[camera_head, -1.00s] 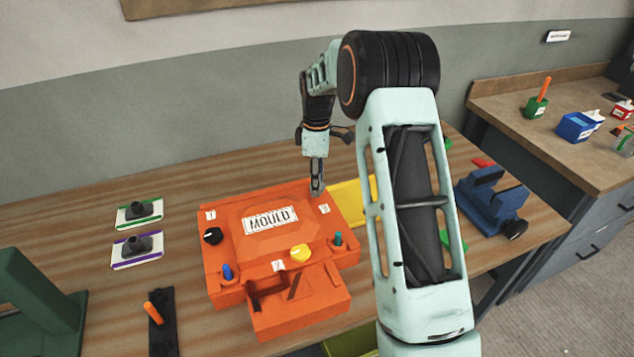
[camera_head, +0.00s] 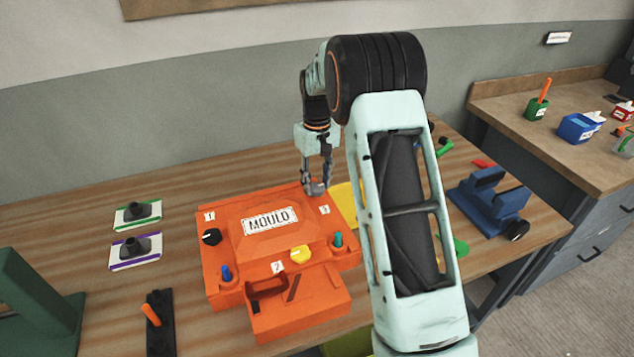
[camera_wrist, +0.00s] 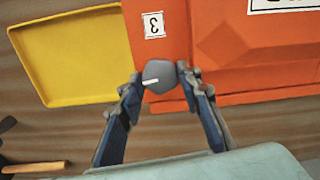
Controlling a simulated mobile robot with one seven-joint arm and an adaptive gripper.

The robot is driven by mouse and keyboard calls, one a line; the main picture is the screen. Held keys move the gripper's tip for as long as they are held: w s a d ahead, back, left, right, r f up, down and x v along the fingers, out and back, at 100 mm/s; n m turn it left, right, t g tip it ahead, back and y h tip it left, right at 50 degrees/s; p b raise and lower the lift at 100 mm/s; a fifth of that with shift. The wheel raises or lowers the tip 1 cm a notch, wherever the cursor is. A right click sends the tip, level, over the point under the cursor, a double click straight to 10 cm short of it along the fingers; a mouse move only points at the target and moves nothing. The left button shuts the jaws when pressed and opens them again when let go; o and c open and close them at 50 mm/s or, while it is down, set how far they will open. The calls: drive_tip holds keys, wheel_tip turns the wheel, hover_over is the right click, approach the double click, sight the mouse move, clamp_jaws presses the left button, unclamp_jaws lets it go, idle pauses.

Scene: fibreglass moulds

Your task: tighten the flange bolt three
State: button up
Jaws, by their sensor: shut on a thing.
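The orange mould (camera_head: 270,245) lies on the wooden bench with number labels at its flange. Flange bolt three is a grey knob (camera_wrist: 159,75) with a white mark line, beside the label "3" (camera_wrist: 153,25) in the wrist view. My gripper (camera_wrist: 160,78) has its two fingers on either side of this knob and is shut on it. The black knob (camera_head: 211,237) by label 1 and the yellow knob (camera_head: 300,253) by label 2 stand apart from my gripper.
A yellow tray (camera_wrist: 60,60) lies against the mould's side. A blue vise (camera_head: 490,200) stands to the right. Blue (camera_head: 226,273) and teal (camera_head: 338,239) pegs stand on the mould's near side.

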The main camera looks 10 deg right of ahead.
drive_tip(key=m, duration=0.4)
drive_tip(key=shift+m, duration=0.3)
drive_tip(key=m, duration=0.4)
drive_tip(key=shift+m, duration=0.3)
drive_tip(key=m, duration=0.4)
drive_tip(key=shift+r+m+p, duration=0.1)
drive_tip(key=shift+m+p, duration=0.2)
drive_tip(key=m, duration=0.3)
drive_tip(key=shift+m+p, duration=0.3)
drive_tip(key=m+p, duration=0.1)
drive_tip(key=m, duration=0.3)
drive_tip(key=shift+m, duration=0.3)
drive_tip(key=m+p, duration=0.1)
drive_tip(key=m, duration=0.3)
drive_tip(key=m+p, duration=0.1)
drive_tip(key=m, duration=0.4)
drive_tip(key=shift+m+p, duration=0.75)
drive_tip(key=shift+m, duration=1.15)
